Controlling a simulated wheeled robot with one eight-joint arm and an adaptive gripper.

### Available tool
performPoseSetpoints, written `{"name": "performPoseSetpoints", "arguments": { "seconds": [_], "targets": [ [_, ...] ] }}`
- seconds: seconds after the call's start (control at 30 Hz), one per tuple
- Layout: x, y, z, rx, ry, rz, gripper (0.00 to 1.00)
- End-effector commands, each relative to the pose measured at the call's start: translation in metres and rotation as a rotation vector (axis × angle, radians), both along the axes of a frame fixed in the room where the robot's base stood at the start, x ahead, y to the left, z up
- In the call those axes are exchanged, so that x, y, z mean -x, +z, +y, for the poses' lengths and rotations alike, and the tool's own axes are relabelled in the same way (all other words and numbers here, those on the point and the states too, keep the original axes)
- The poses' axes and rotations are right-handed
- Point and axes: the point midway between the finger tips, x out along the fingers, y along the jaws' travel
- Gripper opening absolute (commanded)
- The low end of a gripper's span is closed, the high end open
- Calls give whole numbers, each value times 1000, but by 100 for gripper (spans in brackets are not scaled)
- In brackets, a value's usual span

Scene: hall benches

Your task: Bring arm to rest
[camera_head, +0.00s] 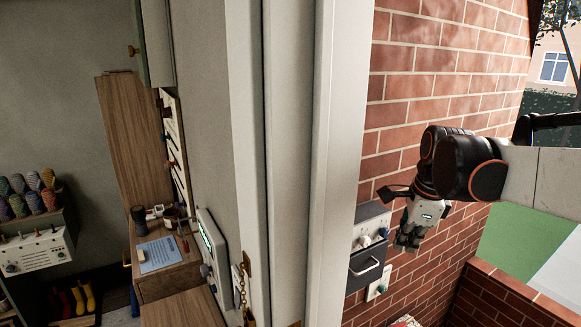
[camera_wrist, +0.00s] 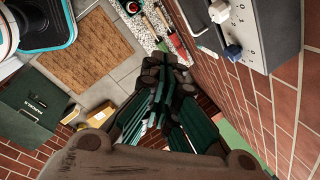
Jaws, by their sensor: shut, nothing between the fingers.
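My gripper (camera_head: 407,240) hangs fingers-down at the end of my arm, in front of the red brick wall on the right of the head view. Its fingers are shut and hold nothing. In the wrist view my gripper (camera_wrist: 166,72) reaches up through the middle of the picture with its fingertips together. It appears close to a grey wall box, but whether it touches the box cannot be told.
The grey wall box (camera_head: 368,250) with knobs and a handle is on the brick wall (camera_head: 435,65); it also shows in the wrist view (camera_wrist: 250,30). A white door frame (camera_head: 340,130) stands left. A brown mat (camera_wrist: 88,62) and dark green box (camera_wrist: 36,108) lie below.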

Motion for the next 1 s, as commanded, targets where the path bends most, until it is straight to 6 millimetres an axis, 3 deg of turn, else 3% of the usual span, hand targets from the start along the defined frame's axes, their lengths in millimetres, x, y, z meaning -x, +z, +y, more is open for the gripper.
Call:
{"name": "performPoseSetpoints", "arguments": {
  "seconds": [0.03,0.1,0.47,0.7,0.87,1.0],
  "targets": [
    [20,-2,7,31,98,-24,0],
    [40,-3,13,78,240,-58,0],
    [123,-39,19,360,947,-202,0],
    [189,-74,40,611,1389,-268,0],
    [214,-93,48,736,1584,-285,0],
    [219,-101,46,783,1658,-290,0]
  ]
}}
